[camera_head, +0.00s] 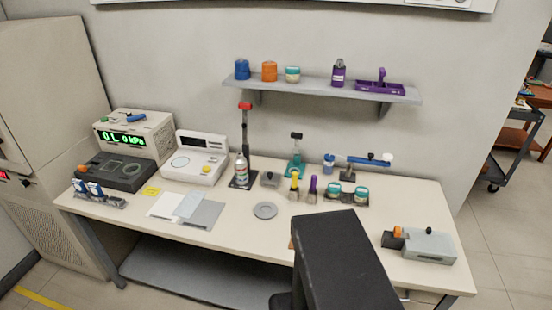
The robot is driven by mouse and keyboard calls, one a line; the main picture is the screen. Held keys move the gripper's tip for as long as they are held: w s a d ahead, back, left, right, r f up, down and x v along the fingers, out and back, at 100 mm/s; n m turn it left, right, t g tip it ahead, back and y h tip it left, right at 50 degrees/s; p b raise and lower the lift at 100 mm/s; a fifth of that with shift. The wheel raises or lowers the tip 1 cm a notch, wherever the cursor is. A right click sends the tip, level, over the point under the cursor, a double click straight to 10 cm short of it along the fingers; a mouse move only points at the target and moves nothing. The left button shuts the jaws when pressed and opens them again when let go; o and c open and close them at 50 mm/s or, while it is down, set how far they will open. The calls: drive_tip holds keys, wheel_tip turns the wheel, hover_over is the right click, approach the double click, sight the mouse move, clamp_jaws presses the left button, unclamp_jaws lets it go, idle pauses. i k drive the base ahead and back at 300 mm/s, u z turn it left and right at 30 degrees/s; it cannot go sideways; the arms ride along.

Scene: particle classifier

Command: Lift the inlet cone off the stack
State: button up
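A small silver, upright cylinder (241,168) with a tapered top stands on a dark base, beside a dark post with a red head (245,106). It may be the stack with the inlet cone, but it is too small to tell. No other cone is clearly visible. A large black block, which looks like part of my arm, rises from the bottom edge right of centre and hides some of the table's front. The fingertips of my gripper do not show, so its opening and any contact are hidden.
The long cream table (130,220) carries a pressure display box (135,135), a white instrument (202,157), a grey disc (265,210), brushes, teal-lidded jars (361,194) and a grey box (429,246). A wall shelf (320,86) holds containers. Some tabletop left of the black block is clear.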

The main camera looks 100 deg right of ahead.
sight(240, 161)
drive_tip(key=k, duration=1.5)
drive_tip(key=z, duration=0.8)
drive_tip(key=i, duration=1.7)
drive_tip(key=z, duration=0.05)
